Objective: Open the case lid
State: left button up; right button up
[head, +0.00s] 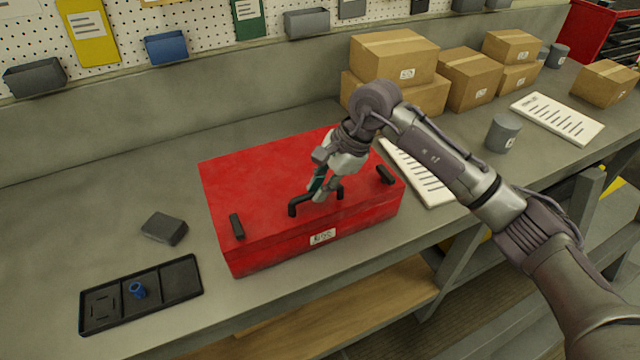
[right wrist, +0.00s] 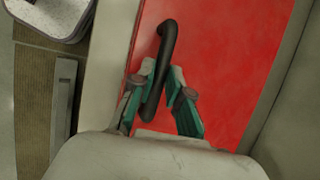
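The red case (head: 255,185) sits on the grey workbench with its lid down. A black handle (head: 298,202) stands on the lid near the front, between two black latch-like bars (head: 237,226) (head: 385,175). My right gripper (head: 320,190) is at the middle of this handle. In the right wrist view its teal-padded fingers (right wrist: 163,80) are on either side of the black handle (right wrist: 167,40), drawn in close around it; the red lid (right wrist: 220,50) lies behind. Part of the handle is hidden by the fingers. My left gripper is not in view.
A black tray (head: 180,280) with a small blue part (head: 137,290) and a dark grey block (head: 164,228) lie left of the case. A paper sheet (head: 425,180), cardboard boxes (head: 395,60) and a grey cup (head: 502,132) are to the right. A wall rises behind.

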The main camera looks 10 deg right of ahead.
grip_shut()
jog(key=shift+w+r, duration=0.2)
jog(key=shift+r, duration=0.25)
jog(key=w+a+r+p, duration=0.1)
jog(key=w+a+r, duration=0.2)
jog(key=w+r, duration=0.5)
jog(key=shift+w+r, duration=0.3)
jog(key=shift+r, duration=1.9)
